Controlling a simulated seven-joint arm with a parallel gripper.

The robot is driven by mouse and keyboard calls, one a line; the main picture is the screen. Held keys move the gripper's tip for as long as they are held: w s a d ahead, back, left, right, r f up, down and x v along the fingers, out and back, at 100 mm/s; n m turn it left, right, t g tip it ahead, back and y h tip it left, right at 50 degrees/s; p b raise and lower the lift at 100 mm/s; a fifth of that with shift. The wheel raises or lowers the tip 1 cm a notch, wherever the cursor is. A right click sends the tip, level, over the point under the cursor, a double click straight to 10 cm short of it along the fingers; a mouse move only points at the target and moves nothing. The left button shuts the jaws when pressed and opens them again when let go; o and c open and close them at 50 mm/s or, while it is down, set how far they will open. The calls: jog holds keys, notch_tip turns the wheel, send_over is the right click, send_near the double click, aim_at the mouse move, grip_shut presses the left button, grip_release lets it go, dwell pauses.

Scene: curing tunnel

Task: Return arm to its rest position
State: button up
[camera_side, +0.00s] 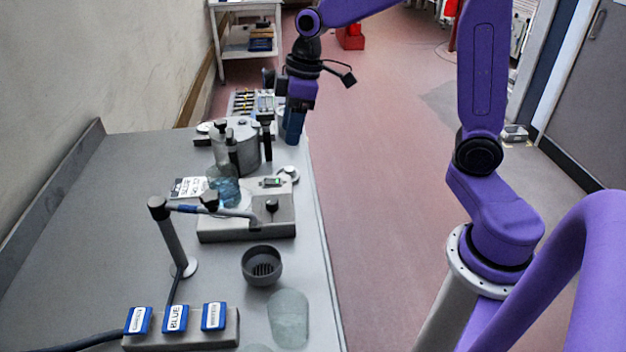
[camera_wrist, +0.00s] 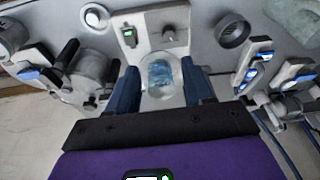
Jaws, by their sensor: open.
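My gripper (camera_side: 293,136) hangs above the far right edge of the grey bench in the side view, with its fingers pointing down. In the wrist view my gripper (camera_wrist: 163,72) shows two blue fingers spread apart with nothing held. A clear glass vessel with blue liquid (camera_side: 223,186) stands at the grey device with a green display (camera_side: 247,217). The vessel (camera_wrist: 161,76) shows between the fingers in the wrist view, but in the side view it is apart from them, nearer the camera. The upper arm is raised and bent.
A metal cylindrical apparatus (camera_side: 243,150) stands close left of my gripper. A dark round cup (camera_side: 262,266), a clear glass piece (camera_side: 288,318) and blue-labelled switches (camera_side: 176,318) are nearer. A post with a side arm (camera_side: 172,238) rises from the bench. Open floor (camera_side: 390,170) lies to the right.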

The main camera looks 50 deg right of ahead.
jog(key=s+a+f+n+g+h, duration=0.1)
jog(key=s+f+n, duration=0.2)
jog(key=s, duration=2.3)
jog(key=shift+f+h, duration=0.3)
jog(key=shift+h, duration=0.1)
